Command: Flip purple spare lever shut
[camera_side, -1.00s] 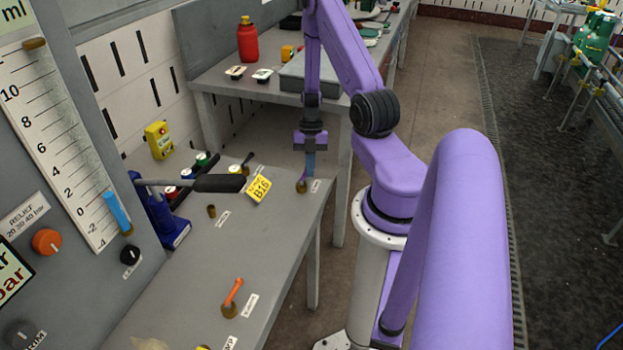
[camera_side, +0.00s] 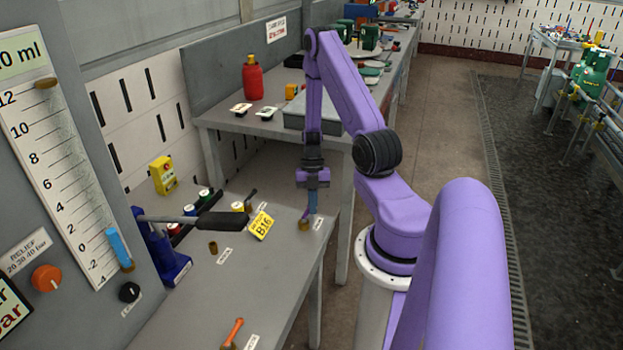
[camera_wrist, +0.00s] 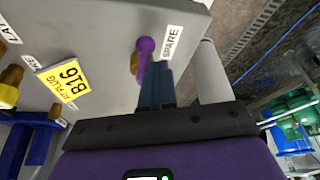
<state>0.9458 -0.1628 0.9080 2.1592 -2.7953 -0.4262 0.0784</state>
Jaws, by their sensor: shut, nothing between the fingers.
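The purple spare lever (camera_wrist: 145,48) shows in the wrist view beside the SPARE label (camera_wrist: 172,42), on a brass base. In the side view the brass base (camera_side: 303,224) stands near the bench's right edge, and the lever above it is small and hard to make out. My gripper (camera_side: 312,211) points down just right of the lever, with its blue fingers together and empty. In the wrist view the fingertips (camera_wrist: 156,66) are close beside the lever and overlap its lower end. I cannot tell whether they touch it.
An orange lever (camera_side: 233,332) stands at the bench front. A black-handled pump lever (camera_side: 222,221) reaches over the bench from the left. A yellow B16 tag (camera_side: 261,225) and an empty-looking brass fitting (camera_side: 213,248) lie between. Space right of the bench is open floor.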

